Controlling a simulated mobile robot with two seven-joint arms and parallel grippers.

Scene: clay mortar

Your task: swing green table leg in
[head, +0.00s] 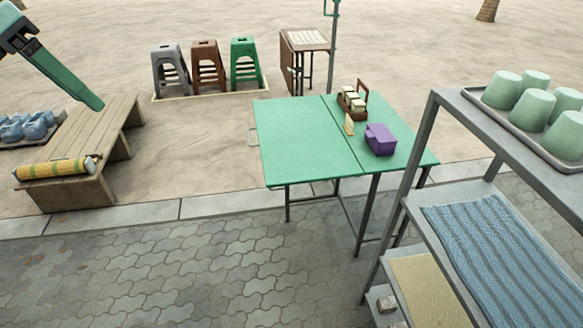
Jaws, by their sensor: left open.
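The green-topped table (305,150) stands upright in the middle of the head view, with a seam dividing its top into two panels. A thin dark leg (287,203) reaches the ground under its near left side, and another leg (368,215) stands near the seam. Other parts of the legs are hidden under the top. My left gripper (20,32) is at the top left, cut by the frame edge, open and far from the table. My right gripper is not in view.
A purple box (380,140) and a wooden caddy (354,98) sit on the right panel. A grey shelf rack (405,200) with green cups (503,88) blocks the right. A wooden bench (95,140) stands left. Paving (170,270) before the table is clear.

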